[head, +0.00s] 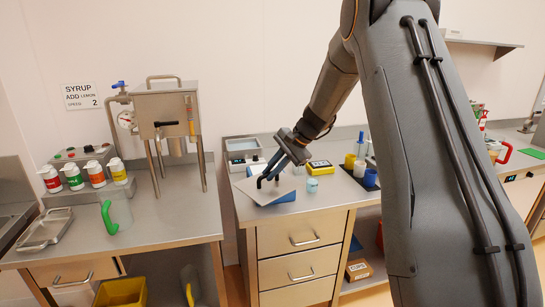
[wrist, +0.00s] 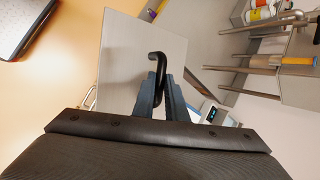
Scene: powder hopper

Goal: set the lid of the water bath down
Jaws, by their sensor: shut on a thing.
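The lid (head: 252,190) is a flat grey square plate with a black bent handle; it also shows in the wrist view (wrist: 130,45). My gripper (head: 271,174) is shut on that handle (wrist: 155,62), with both fingers around it in the wrist view. The lid is over the front left part of the middle counter, close to its edge; whether it touches anything below is hard to tell. A grey open-topped basin with a front panel, which looks like the water bath (head: 243,147), stands behind the lid. Blue surfaces show around the lid, partly hidden by it.
A small jar (head: 312,185) and a yellow device (head: 321,167) stand right of the lid. Blue and yellow cylinders (head: 360,168) stand farther right. A steel hopper (head: 166,110) stands on the left counter. A gap separates the counters.

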